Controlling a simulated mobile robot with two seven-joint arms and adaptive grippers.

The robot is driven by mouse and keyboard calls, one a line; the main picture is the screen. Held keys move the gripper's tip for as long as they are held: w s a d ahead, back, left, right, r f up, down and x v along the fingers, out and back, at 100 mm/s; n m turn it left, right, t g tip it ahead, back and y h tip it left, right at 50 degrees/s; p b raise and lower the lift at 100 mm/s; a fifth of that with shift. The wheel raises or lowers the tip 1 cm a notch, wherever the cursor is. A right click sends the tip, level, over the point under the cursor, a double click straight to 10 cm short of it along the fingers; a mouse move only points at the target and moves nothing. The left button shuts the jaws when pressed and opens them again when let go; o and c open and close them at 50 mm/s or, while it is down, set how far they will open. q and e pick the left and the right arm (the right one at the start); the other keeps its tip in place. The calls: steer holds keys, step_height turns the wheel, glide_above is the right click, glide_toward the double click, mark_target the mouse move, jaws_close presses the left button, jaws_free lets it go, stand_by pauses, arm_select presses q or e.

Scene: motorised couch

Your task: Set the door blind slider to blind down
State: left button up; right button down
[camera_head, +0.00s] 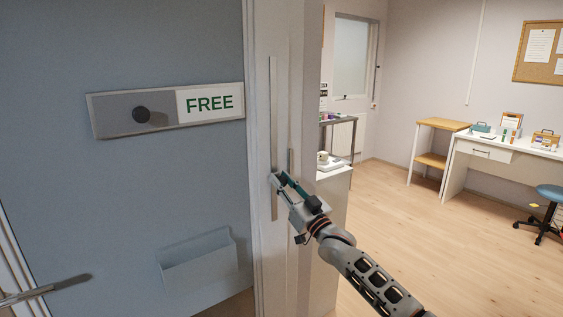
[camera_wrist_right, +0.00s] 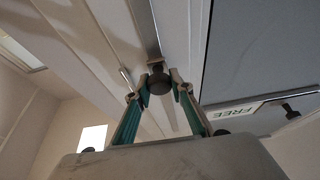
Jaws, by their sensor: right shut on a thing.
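The door blind slider has a narrow vertical metal track (camera_head: 274,110) on the pale door frame, right of the blue-grey door. The track also shows in the wrist view (camera_wrist_right: 146,28). My right gripper (camera_head: 277,180) is at the track's lower part. In the wrist view its green-sided fingers (camera_wrist_right: 158,83) are closed around a dark round knob (camera_wrist_right: 158,84), one on each side. The knob sits at the track and is hidden by the fingers in the head view. My left gripper is not in view.
The blue-grey door (camera_head: 120,190) carries a sliding sign (camera_head: 210,103) reading FREE, a pocket (camera_head: 200,264) and a lever handle (camera_head: 45,291). A white cabinet (camera_head: 334,195) stands just right of the frame. Open wooden floor (camera_head: 400,230) lies beyond, with a desk (camera_head: 500,150) farther back.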

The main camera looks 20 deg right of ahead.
step_height(320, 180, down, 10)
steer(key=b, duration=0.3)
steer(key=shift+f+b, duration=0.2)
steer(key=shift+b, duration=0.1)
steer(key=shift+f, duration=0.4)
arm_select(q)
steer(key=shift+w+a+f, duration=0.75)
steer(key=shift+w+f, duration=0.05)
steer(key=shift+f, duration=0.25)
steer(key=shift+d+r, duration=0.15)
arm_select(e)
steer(key=shift+f, duration=0.15)
steer(key=c, duration=1.8)
jaws_free()
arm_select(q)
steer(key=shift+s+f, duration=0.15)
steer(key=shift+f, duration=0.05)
arm_select(e)
steer(key=shift+o, duration=0.2)
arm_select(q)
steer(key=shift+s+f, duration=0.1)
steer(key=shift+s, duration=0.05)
